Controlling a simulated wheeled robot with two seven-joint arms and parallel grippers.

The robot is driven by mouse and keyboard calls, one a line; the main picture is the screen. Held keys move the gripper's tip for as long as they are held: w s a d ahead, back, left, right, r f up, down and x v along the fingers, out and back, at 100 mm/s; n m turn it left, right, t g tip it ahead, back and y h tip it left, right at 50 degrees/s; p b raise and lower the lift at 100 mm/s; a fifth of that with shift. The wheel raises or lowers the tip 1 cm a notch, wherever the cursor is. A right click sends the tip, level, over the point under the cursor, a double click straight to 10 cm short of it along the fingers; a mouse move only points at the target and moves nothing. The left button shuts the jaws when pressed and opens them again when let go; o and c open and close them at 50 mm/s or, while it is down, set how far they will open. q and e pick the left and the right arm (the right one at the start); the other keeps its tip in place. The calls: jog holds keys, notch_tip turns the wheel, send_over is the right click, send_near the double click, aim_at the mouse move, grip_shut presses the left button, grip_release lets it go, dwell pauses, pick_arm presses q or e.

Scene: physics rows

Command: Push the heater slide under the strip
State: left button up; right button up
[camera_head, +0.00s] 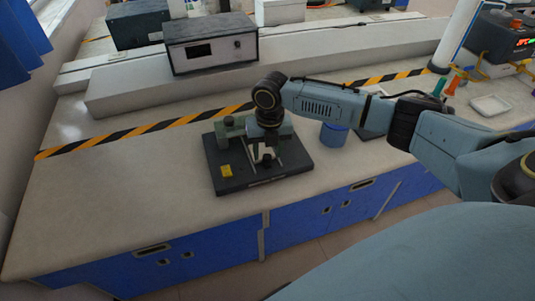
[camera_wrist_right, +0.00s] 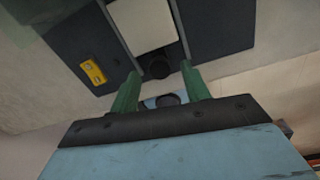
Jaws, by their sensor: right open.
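A dark base plate (camera_head: 222,187) lies on the bench, with a yellow label (camera_head: 227,171) on it. In the right wrist view, a pale block (camera_wrist_right: 143,25), which looks like the heater slide, sits between two rails with a dark knob (camera_wrist_right: 157,67) at its near end. My right gripper (camera_head: 266,152) is low over the plate. Its two green fingers (camera_wrist_right: 160,72) are apart, close to the knob and on either side of it in that view; contact cannot be told. A grey-green bar (camera_head: 238,126) crosses the plate's back, partly hidden by my wrist; I cannot tell the strip clearly. My left gripper is not in view.
A blue round container (camera_head: 334,134) stands right of the plate. A grey instrument box (camera_head: 211,44) sits on a raised white ledge behind a yellow-black tape line (camera_head: 150,128). The bench left of the plate is clear; its front edge runs close before the plate.

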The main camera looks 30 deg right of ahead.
jog(key=shift+f, duration=0.75)
grip_shut()
